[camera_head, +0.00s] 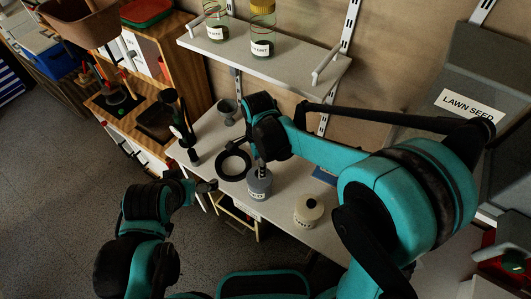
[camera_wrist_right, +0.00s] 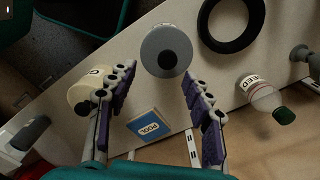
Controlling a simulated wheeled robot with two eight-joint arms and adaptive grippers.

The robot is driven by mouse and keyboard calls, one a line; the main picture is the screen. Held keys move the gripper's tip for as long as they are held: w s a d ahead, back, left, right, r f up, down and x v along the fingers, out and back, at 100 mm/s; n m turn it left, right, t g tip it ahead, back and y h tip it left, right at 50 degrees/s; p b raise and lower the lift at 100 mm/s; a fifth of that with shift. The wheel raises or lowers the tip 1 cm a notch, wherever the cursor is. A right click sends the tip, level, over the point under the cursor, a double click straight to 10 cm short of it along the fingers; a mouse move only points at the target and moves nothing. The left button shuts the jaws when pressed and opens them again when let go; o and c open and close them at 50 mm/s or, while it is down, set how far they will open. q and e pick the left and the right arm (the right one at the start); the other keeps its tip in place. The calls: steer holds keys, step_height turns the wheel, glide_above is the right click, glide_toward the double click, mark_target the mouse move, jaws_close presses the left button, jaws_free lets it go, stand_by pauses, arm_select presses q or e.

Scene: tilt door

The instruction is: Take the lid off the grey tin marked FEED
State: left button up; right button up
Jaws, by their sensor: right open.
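The grey tin (camera_head: 259,188) stands on the pale bench with its lid on. Its small label faces the head camera but is hard to read. In the right wrist view its round grey lid (camera_wrist_right: 154,39) has a dark knob (camera_wrist_right: 167,60) in the middle. My right gripper (camera_head: 261,170) is just above the tin; in its wrist view the two fingers (camera_wrist_right: 158,74) are spread, with the lid ahead of the gap and nothing between them. My left gripper (camera_head: 208,186) is off the bench's front edge, left of the tin; its jaws are too small to read.
A cream tin (camera_head: 308,211) with a dark knob stands right of the grey tin. A black ring (camera_head: 234,164) lies to the left. A blue POOL packet (camera_wrist_right: 148,127) lies behind. A shelf (camera_head: 280,62) with jars overhangs the bench, and a LAWN SEED bin (camera_head: 470,75) is at right.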

steer(key=shift+w+a+f, duration=0.1)
steer(key=shift+w+f, duration=0.1)
steer(key=shift+w, duration=0.1)
steer(key=shift+f, duration=0.35)
steer(key=shift+s+f+b, duration=0.15)
steer(key=shift+f+b, duration=0.45)
steer(key=shift+f, duration=0.25)
steer(key=f+b, duration=0.1)
steer(key=f, duration=0.1)
steer(key=w+f+b, duration=0.1)
steer(key=f, duration=0.2)
steer(key=shift+s, duration=0.1)
steer(key=c, duration=1)
